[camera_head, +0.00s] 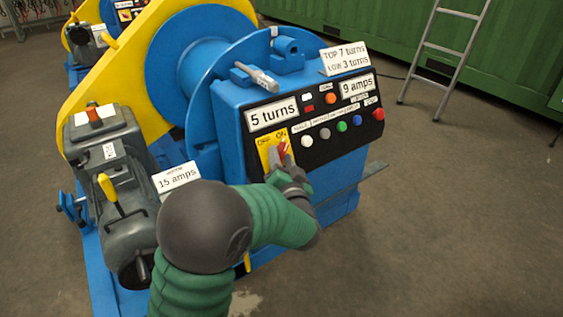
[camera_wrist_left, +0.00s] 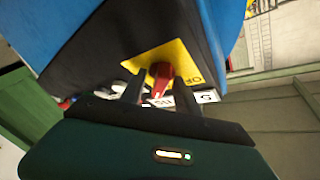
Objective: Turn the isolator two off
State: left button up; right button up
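The isolator is a yellow plate (camera_head: 265,143) with a red handle (camera_head: 284,151) on the black panel of the blue machine. "ON" is readable at its upper right, and the handle leans toward that side. In the left wrist view the yellow plate (camera_wrist_left: 183,55) and red handle (camera_wrist_left: 160,76) show close up, with part of "OFF" readable. My left gripper (camera_head: 279,168) is right at the handle. Its two dark fingers (camera_wrist_left: 158,94) stand apart on either side of the handle, with a gap visible; contact cannot be told. My right gripper is not in view.
Coloured buttons (camera_head: 341,127) and a red button (camera_head: 378,114) lie right of the isolator on the panel. A grey motor (camera_head: 110,160) with a yellow lever (camera_head: 107,187) stands left. A ladder (camera_head: 440,50) leans on a green container (camera_head: 390,35). Floor at right is clear.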

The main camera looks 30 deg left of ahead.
pick_arm(q)
grip_shut()
jog(key=shift+d+f+n+y, duration=0.1)
jog(key=shift+f+n+y, duration=0.05)
jog(key=shift+n+y, duration=0.2)
jog(key=n+y, duration=0.1)
jog(key=n, duration=0.1)
jog(key=shift+w+d+n+g, duration=0.1)
jog(key=shift+n+g, duration=0.25)
jog(key=shift+g, duration=0.05)
jog(key=n+g+y, duration=0.1)
jog(key=n+g, duration=0.1)
jog(key=n, duration=0.2)
jog(key=n+g+y+p, duration=0.1)
jog(key=n+g+y, duration=0.1)
jog(key=n+g, duration=0.1)
jog(key=n+g+y, duration=0.2)
jog(key=n, duration=0.4)
jog(key=shift+w+d+f+p, duration=0.1)
jog(key=shift+w+d+p, duration=0.1)
jog(key=shift+w+p, duration=0.2)
jog(key=n+g, duration=0.2)
jog(key=n, duration=0.1)
jog(key=n+g+p, duration=0.1)
jog(key=n+g, duration=0.1)
jog(key=n, duration=0.1)
jog(key=n+g+h+p, duration=0.1)
jog(key=n, duration=0.1)
jog(key=shift+w+n+g, duration=0.25)
jog(key=shift+n+g, duration=0.15)
